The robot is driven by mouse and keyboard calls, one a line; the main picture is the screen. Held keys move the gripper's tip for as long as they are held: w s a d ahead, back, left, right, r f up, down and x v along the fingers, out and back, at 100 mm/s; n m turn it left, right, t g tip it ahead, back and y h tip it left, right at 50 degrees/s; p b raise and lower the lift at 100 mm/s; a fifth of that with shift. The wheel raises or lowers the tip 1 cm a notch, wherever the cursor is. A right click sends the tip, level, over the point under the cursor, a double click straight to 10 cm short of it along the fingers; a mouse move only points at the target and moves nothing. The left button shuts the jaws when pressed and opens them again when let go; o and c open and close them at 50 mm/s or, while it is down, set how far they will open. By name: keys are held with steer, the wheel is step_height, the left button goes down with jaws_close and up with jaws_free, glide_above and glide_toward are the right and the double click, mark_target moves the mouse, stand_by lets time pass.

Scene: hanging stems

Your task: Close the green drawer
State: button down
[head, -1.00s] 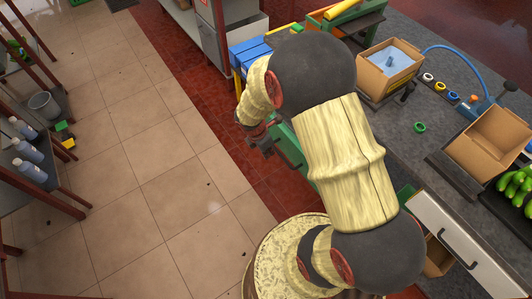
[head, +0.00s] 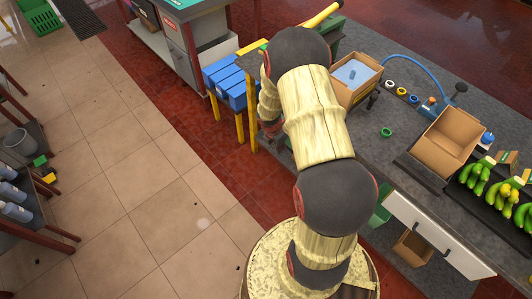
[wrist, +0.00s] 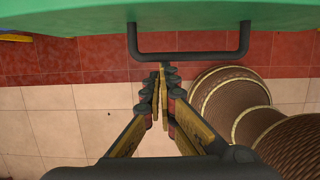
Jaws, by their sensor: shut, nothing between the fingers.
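The green drawer (wrist: 225,15) fills the top of the wrist view, its black bar handle (wrist: 190,53) hanging in front of it. In the head view my arm hides the drawer front. A green piece (head: 380,213) shows under the counter right of my arm, but I cannot tell whether it belongs to this drawer. My gripper (wrist: 164,72) is shut and empty. Its tips appear just below the handle bar, near its middle; I cannot tell whether they touch it. In the head view my gripper is mostly hidden behind the arm.
The grey counter (head: 405,140) carries cardboard boxes (head: 447,143), tape rolls and bananas. A white drawer (head: 425,232) with a black handle is below it. Blue bins (head: 225,85) on a yellow-legged stand are left of my arm.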

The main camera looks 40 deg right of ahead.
steer(key=d+p, duration=0.3)
steer(key=d, duration=0.5)
steer(key=shift+w+d, duration=0.15)
steer(key=shift+d, duration=0.05)
